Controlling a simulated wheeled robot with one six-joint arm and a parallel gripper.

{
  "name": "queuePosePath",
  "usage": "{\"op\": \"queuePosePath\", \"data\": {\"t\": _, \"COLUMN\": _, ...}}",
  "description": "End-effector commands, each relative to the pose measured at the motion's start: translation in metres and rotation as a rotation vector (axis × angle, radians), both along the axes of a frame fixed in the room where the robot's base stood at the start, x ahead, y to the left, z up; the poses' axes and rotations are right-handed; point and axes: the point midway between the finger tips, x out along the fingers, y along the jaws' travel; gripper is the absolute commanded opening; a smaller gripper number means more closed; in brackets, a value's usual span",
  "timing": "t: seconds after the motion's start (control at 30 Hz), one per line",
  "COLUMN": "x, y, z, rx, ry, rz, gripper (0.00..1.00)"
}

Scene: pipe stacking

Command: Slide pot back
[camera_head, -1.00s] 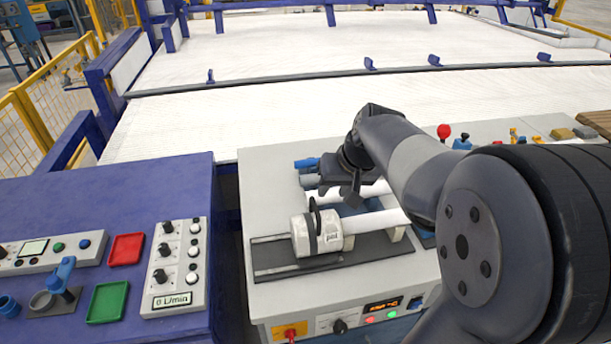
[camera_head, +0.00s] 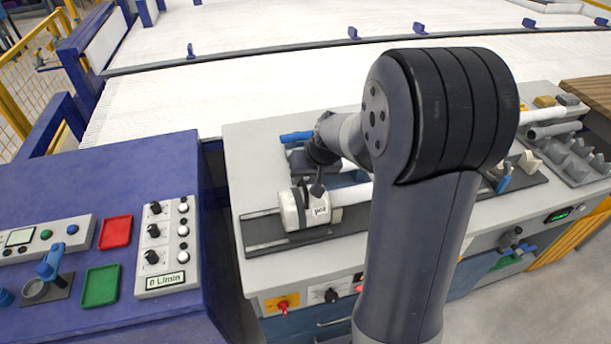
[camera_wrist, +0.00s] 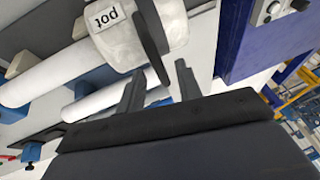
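The pot (camera_head: 292,211) is a white block with a "pot" label and a black handle. It sits on a dark rail (camera_head: 262,231) on the bench, around the end of a white pipe (camera_head: 352,194). In the wrist view the pot (camera_wrist: 118,47) is at the top, with its handle (camera_wrist: 148,38) pointing down towards my gripper (camera_wrist: 160,70). My gripper's two fingers are apart, and the handle's tip lies between or just in front of them. I cannot tell whether they touch. In the head view my arm hides part of the rail and pipe.
A blue panel table (camera_head: 60,185) with knobs and red (camera_head: 115,232) and green trays stands left, across a gap. A second white pipe (camera_wrist: 90,104) lies beside the first. Grey holders (camera_head: 570,155) stand at the bench's right.

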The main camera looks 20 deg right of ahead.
Motion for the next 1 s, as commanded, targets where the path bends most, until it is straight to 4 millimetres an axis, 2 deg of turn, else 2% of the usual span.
{"op": "queuePosePath", "data": {"t": 0.27, "x": 0.0003, "y": 0.0003, "z": -0.0010, "rx": 0.000, "ry": 0.000, "rz": 0.000, "gripper": 0.33}}
{"op": "queuePosePath", "data": {"t": 0.67, "x": 0.0003, "y": 0.0002, "z": -0.0009, "rx": 0.000, "ry": 0.000, "rz": 0.000, "gripper": 0.01}}
{"op": "queuePosePath", "data": {"t": 1.0, "x": 0.0002, "y": 0.0002, "z": -0.0008, "rx": 0.000, "ry": 0.000, "rz": 0.000, "gripper": 0.00}}
